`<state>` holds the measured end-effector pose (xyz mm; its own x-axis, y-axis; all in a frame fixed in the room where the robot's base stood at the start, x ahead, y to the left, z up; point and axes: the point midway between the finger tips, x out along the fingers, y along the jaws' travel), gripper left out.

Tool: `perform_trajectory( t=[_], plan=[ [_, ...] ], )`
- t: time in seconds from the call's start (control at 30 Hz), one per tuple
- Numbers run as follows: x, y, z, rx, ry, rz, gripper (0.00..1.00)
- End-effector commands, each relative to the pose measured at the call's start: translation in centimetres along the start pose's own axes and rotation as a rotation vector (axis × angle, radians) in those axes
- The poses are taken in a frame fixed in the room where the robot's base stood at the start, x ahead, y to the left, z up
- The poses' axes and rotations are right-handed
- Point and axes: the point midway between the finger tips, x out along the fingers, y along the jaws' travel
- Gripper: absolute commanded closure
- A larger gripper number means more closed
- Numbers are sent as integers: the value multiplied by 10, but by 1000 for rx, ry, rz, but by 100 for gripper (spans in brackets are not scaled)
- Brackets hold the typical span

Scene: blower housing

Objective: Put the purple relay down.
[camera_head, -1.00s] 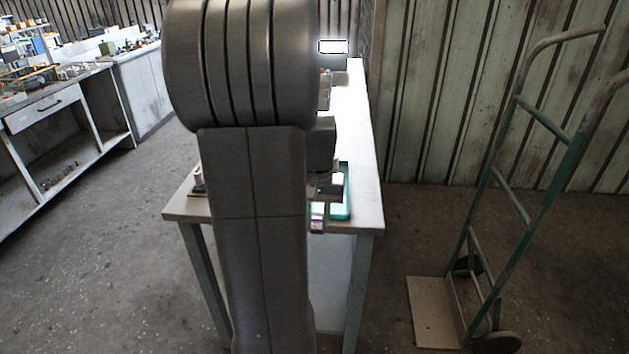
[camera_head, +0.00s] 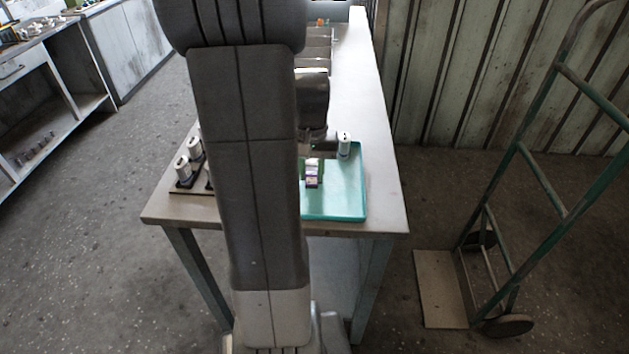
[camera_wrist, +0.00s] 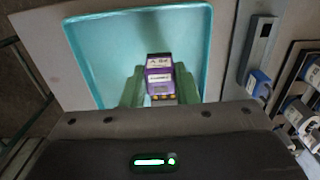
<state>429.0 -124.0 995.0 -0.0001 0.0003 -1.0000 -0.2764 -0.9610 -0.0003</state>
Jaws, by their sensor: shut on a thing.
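The purple relay (camera_wrist: 159,82), with a white label on top, is held between the green fingers of my gripper (camera_wrist: 160,88). In the head view the relay (camera_head: 312,183) is small and partly hidden, with my gripper (camera_head: 312,172) around it. Both are over the teal tray (camera_head: 345,205) on the table. In the wrist view the tray (camera_wrist: 88,62) spreads beneath the relay, and its floor there looks empty. I cannot tell whether the relay touches the tray floor. My arm hides the tray's left part in the head view.
Several similar parts (camera_head: 183,168) stand on a dark holder at the table's left. The table's right side (camera_head: 375,130) is clear. A green hand truck (camera_head: 540,180) stands right of the table.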

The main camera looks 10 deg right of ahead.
Motion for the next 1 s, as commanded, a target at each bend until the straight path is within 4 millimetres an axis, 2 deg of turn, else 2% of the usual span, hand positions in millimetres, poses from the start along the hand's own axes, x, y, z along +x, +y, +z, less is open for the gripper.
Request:
perform_trajectory(
  t=[0.03,0.43,0.87,0.9,0.97,1.0],
  plan=[
    [8,0,1,0,-4,1,87],
    [54,0,0,0,-2,0,87],
    [62,0,0,0,1,0,87],
    [60,0,0,0,1,0,65],
    [60,0,0,0,1,0,53],
    [60,0,0,0,1,0,51]
  ],
)
